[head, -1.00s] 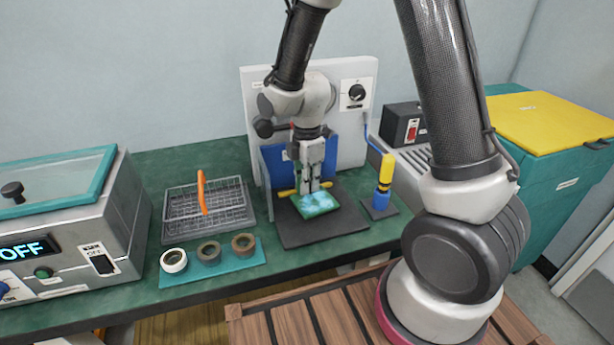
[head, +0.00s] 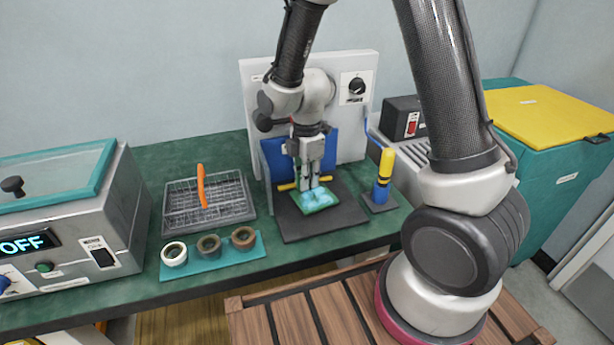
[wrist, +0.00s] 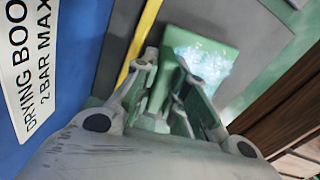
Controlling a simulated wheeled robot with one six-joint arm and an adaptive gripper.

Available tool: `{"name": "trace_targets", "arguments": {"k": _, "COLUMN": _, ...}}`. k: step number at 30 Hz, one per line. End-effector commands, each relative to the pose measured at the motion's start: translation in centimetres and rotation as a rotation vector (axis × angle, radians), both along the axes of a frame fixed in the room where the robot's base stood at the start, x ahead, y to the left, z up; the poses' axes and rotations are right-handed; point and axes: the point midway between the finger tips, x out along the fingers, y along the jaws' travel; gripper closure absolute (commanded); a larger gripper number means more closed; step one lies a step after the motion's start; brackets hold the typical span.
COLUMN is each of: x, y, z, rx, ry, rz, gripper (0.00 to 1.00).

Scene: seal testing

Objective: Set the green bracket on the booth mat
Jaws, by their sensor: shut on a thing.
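The green bracket (head: 318,203) is a flat green piece with a pale, shiny wet-looking patch. It is at or just above the dark booth mat (head: 345,214); I cannot tell whether it touches. My gripper (head: 311,188) points down over the mat and is shut on the bracket. In the wrist view, the gripper fingers (wrist: 163,88) close on a green upright part, and the bracket's green plate (wrist: 205,55) spreads beyond them. The fingers hide part of the bracket.
The blue drying booth panel (head: 275,160) stands behind the mat, with a yellow bar (head: 287,187) low in front. A yellow-and-blue bottle-like item (head: 384,175) stands right. A wire basket (head: 225,205) with an orange handle and a teal strip of rings (head: 225,262) lie left.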

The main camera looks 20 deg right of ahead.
Motion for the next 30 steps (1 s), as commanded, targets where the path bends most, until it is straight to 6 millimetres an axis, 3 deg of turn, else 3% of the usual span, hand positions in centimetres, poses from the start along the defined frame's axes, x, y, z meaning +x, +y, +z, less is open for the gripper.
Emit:
{"name": "trace_targets", "arguments": {"k": 21, "x": 0.01, "y": 0.0, "z": -0.76, "rx": 0.0, "ry": 0.0, "rz": 0.0, "gripper": 1.0}}
{"name": "trace_targets", "arguments": {"k": 22, "x": 0.01, "y": 0.0, "z": -0.76, "rx": 0.0, "ry": 0.0, "rz": 0.0, "gripper": 0.84}}
{"name": "trace_targets", "arguments": {"k": 26, "x": 0.0, "y": 0.0, "z": -0.76, "rx": 0.0, "ry": 0.0, "rz": 0.0, "gripper": 0.61}}
{"name": "trace_targets", "arguments": {"k": 30, "x": 0.0, "y": 0.0, "z": -0.77, "rx": 0.0, "ry": 0.0, "rz": 0.0, "gripper": 0.61}}
